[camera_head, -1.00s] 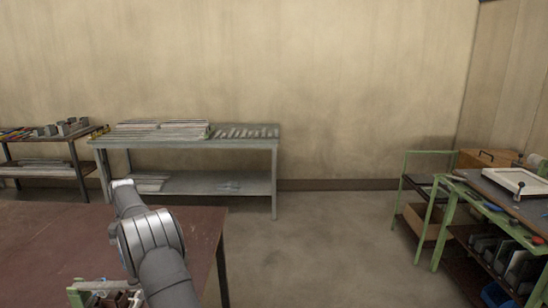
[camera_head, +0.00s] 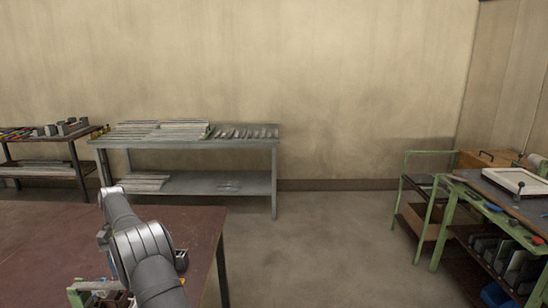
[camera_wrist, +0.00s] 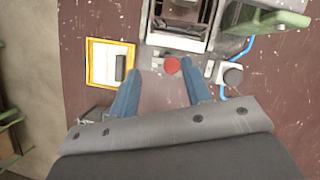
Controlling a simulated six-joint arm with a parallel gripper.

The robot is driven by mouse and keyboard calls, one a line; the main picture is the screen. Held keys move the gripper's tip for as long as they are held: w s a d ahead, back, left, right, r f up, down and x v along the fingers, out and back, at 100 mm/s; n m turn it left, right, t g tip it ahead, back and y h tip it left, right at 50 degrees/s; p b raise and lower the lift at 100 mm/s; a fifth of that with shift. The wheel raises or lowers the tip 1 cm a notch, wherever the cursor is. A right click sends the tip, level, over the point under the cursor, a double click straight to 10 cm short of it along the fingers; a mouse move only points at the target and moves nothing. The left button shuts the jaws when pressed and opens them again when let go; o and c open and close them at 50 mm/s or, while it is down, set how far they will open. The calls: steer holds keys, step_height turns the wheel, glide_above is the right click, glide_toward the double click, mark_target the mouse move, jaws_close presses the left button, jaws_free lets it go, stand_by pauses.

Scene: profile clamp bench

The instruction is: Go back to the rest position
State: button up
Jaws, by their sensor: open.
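In the wrist view my gripper (camera_wrist: 160,75) is open, its two blue fingers apart with nothing between them. It hangs over the brown bench top (camera_wrist: 80,20). A red round button (camera_wrist: 171,65) shows just beyond the gap between the fingertips, in front of a grey clamp device (camera_wrist: 150,39). In the head view my grey arm reaches over the brown bench (camera_head: 50,225) at lower left. I cannot make out the fingers there.
A yellow-framed plate (camera_wrist: 93,62) with a dark block lies left of the fingers. A grey shelf table (camera_head: 200,143) and a green cart (camera_head: 440,235) stand beyond open floor.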

steer(key=f, duration=0.2)
steer(key=a+f, duration=0.1)
steer(key=f, duration=0.1)
steer(key=shift+s+a+f, duration=0.1)
steer(key=shift+s+f, duration=0.05)
steer(key=shift+f, duration=0.2)
steer(key=m+y, duration=0.1)
steer(key=m, duration=0.3)
steer(key=shift+d+y, duration=0.2)
steer(key=shift+y, duration=0.2)
steer(key=m+y, duration=0.1)
steer(key=m, duration=0.3)
steer(key=shift+d, duration=0.1)
steer(key=m+y, duration=0.1)
steer(key=m, duration=0.3)
steer(key=shift+d+t+y, duration=0.15)
steer(key=shift+t+y, duration=0.15)
steer(key=shift+y, duration=0.1)
steer(key=m+t+y, duration=0.1)
steer(key=m, duration=0.3)
steer(key=shift+s+m, duration=0.15)
steer(key=shift+m, duration=0.25)
steer(key=shift+t, duration=0.3)
